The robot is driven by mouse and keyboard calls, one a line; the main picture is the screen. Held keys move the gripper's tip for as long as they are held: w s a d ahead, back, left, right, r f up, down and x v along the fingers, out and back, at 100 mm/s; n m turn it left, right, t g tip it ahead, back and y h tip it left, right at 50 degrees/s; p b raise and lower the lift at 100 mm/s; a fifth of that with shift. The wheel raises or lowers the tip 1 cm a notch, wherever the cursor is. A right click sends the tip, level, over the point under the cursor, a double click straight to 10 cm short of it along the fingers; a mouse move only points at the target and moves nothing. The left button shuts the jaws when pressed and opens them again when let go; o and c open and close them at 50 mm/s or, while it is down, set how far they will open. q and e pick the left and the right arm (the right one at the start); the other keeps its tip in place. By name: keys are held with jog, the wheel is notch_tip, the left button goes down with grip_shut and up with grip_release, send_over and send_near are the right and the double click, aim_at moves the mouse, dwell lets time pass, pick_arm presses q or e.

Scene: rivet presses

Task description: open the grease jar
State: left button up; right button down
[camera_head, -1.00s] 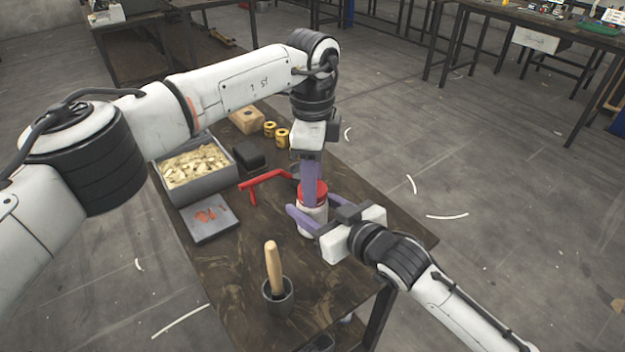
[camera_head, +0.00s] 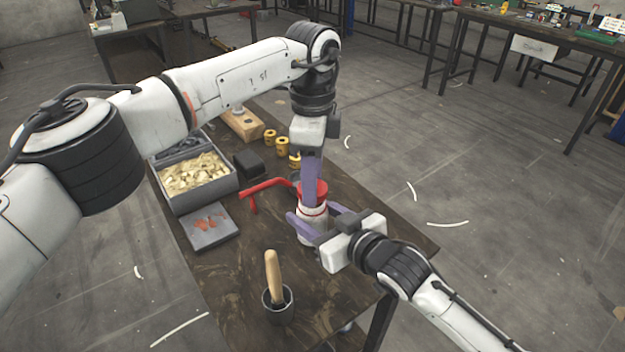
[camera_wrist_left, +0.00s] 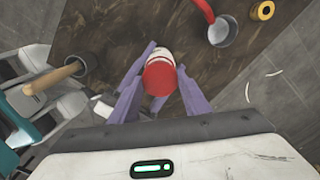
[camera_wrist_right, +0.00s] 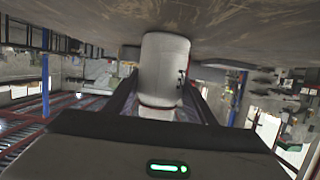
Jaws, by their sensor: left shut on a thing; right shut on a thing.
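The grease jar (camera_head: 313,231) is white with a thin red line and stands upright on the table. Its red lid (camera_head: 314,189) is at the top. My left gripper (camera_head: 312,184) points down from above, its purple fingers shut on the lid. In the left wrist view the lid (camera_wrist_left: 160,77) sits between the fingers. My right gripper (camera_head: 307,222) comes in from the right, shut around the white jar body. In the right wrist view the jar (camera_wrist_right: 164,70) stands between the fingers, upside down in the picture. I cannot tell whether the lid's thread is loose.
A red-handled ladle (camera_head: 265,185) lies just behind the jar. A grey box of pale pieces (camera_head: 163,191), a grey tray (camera_head: 207,244), a black block (camera_head: 249,164) and yellow tins (camera_head: 270,136) lie left and behind. A cup with a wooden-handled tool (camera_head: 272,270) stands in front.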

pick_arm(q)
jog(key=shift+r, duration=1.85)
pick_arm(e)
jog(key=c, duration=0.7)
grip_release()
jog(key=shift+c, duration=0.2)
